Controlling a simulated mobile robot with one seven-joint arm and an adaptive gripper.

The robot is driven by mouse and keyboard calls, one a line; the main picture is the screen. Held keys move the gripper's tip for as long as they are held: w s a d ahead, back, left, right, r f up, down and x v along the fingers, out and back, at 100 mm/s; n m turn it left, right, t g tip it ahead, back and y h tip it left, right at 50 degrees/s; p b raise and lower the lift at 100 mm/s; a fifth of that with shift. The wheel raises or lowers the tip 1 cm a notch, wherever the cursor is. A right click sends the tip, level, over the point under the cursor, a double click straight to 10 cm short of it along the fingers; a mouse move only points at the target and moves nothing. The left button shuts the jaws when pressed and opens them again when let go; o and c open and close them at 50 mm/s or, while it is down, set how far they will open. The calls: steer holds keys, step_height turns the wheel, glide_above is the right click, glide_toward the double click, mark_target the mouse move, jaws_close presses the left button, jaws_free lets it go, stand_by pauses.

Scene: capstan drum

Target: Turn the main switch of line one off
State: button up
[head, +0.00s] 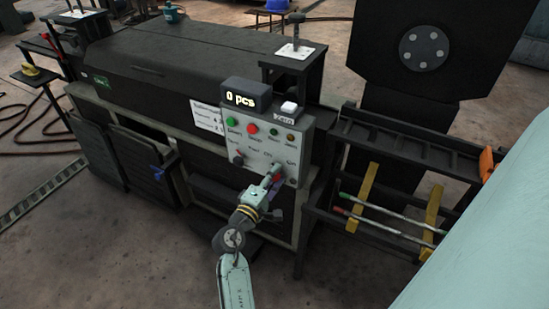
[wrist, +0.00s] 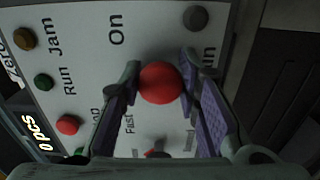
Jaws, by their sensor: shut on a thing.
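The control panel (head: 266,147) is a light grey plate on the front of the machine. My gripper (head: 275,176) is at its lower right part. In the wrist view a round red knob (wrist: 160,83) sits between the two purple-padded fingers of my gripper (wrist: 158,90), which is shut on it. The word "On" is printed on the panel near the knob. The knob's mount and any pointer are hidden behind its round end. The fingers also cover part of the lettering.
The panel has a row of lamps, including a green one (head: 231,121) and a red one (head: 252,129). A black knob (head: 238,158) is at its lower left. A counter (head: 245,97) reading "0 pcs" stands on top. A dark rack (head: 390,216) is at right.

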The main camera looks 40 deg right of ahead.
stand_by(0.4)
steer(key=o, duration=1.2)
steer(key=shift+c, duration=0.2)
steer(key=v, duration=0.7)
steer(key=shift+a, duration=0.2)
steer(key=shift+s, duration=0.1)
